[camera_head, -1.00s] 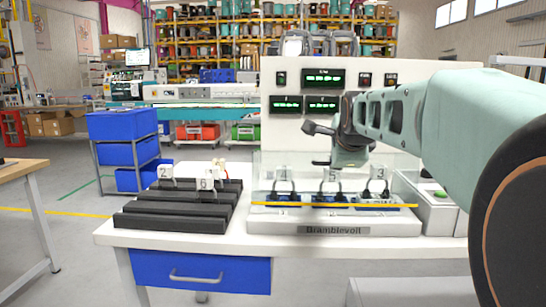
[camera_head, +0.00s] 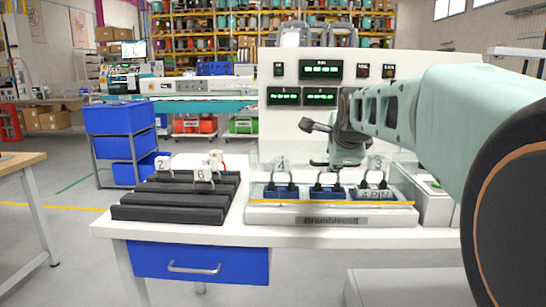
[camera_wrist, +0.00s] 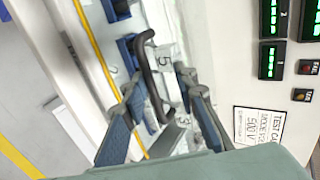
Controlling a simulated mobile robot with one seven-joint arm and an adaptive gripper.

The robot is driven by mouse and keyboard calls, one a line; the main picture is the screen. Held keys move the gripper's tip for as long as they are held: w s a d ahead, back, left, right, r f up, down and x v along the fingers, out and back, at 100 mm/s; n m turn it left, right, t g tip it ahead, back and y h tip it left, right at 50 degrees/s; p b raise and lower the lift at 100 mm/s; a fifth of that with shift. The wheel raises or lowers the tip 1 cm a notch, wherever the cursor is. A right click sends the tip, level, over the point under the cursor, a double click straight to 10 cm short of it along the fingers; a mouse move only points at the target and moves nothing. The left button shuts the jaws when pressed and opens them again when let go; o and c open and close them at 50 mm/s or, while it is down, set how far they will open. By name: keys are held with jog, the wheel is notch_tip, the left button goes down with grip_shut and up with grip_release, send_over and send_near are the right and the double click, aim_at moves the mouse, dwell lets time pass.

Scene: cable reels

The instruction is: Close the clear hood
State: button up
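The clear hood (camera_head: 268,177) is a see-through cover with a yellow front strip, on a white test fixture (camera_head: 330,216) labelled Bramblevolt. Its yellow strip lies low along the front, near the fixture's base; I cannot tell whether it touches. Under it sit blue blocks with dark loops and number cards. My gripper (camera_head: 345,158) is over the hood's middle. In the wrist view, my gripper (camera_wrist: 160,85) has its fingers apart on either side of a dark curved handle (camera_wrist: 148,72), which seems to belong to the hood. I see no clear grip on it.
A black slotted rack (camera_head: 180,205) with numbered cards stands left of the fixture on the white bench (camera_head: 240,233). A panel with green displays (camera_head: 325,72) rises behind. A grey box (camera_head: 432,200) stands close on the right.

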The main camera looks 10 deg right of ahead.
notch_tip(320, 180, up, 10)
dwell(0.6)
